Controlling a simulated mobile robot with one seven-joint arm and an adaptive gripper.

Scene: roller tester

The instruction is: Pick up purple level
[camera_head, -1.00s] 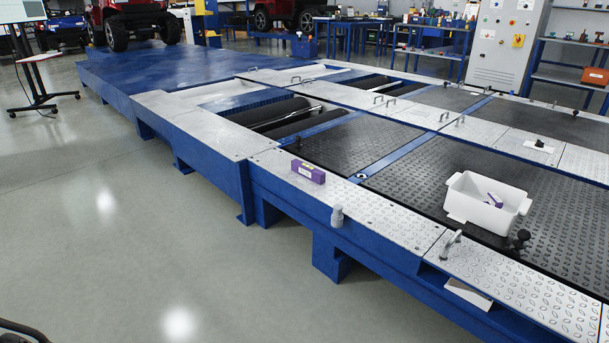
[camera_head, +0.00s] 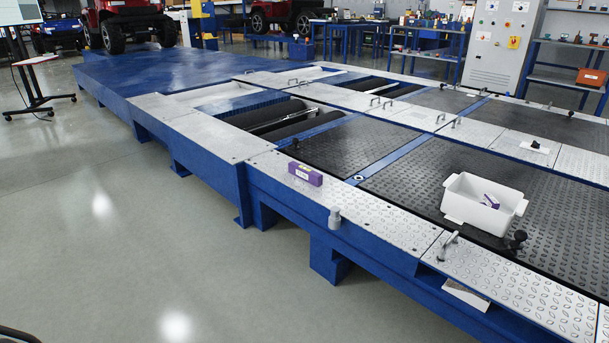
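A purple level (camera_head: 305,173), a small block-like bar with a pale marking on its side, lies on the silver tread plate along the near edge of the blue roller tester. My gripper is not in view.
A grey cylindrical piece (camera_head: 335,217) stands at the plate's front edge. A black knob (camera_head: 516,241) is beside the bin, and a metal handle (camera_head: 448,246) is nearer. The grey floor (camera_head: 110,240) in front of the tester is clear.

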